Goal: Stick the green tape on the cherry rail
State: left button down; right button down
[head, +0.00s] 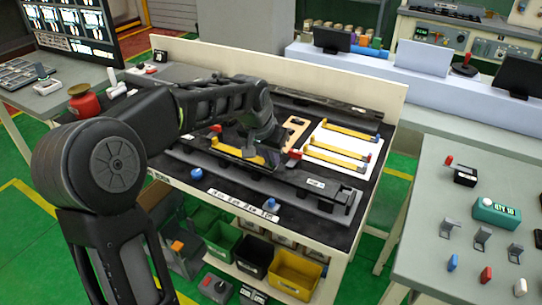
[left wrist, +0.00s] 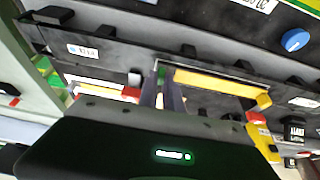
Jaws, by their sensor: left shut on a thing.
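My left gripper (head: 267,148) is low over the black-topped bench, at the right end of a yellow bar (head: 230,149). In the left wrist view my left gripper (left wrist: 162,88) has its fingers close together on a small green piece (left wrist: 161,74), which looks like the green tape. A yellow bar (left wrist: 215,83) lies just right of the fingertips there. A red block (left wrist: 131,94) is to their left. I cannot tell which part is the cherry rail. The fingertips are mostly hidden in the head view. My right gripper is not in view.
More yellow bars (head: 336,158) lie on a white sheet at the right of the bench. A long dark grey rail (head: 240,182) runs along the front. A blue knob (head: 270,204) stands at the front edge. Coloured bins (head: 295,272) are on the shelf below.

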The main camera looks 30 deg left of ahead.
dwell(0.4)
pick_arm(q)
jog(key=c, duration=1.4)
grip_release()
jog(key=shift+c, duration=0.2)
jog(key=v, duration=0.8)
jog(key=shift+f, duration=0.1)
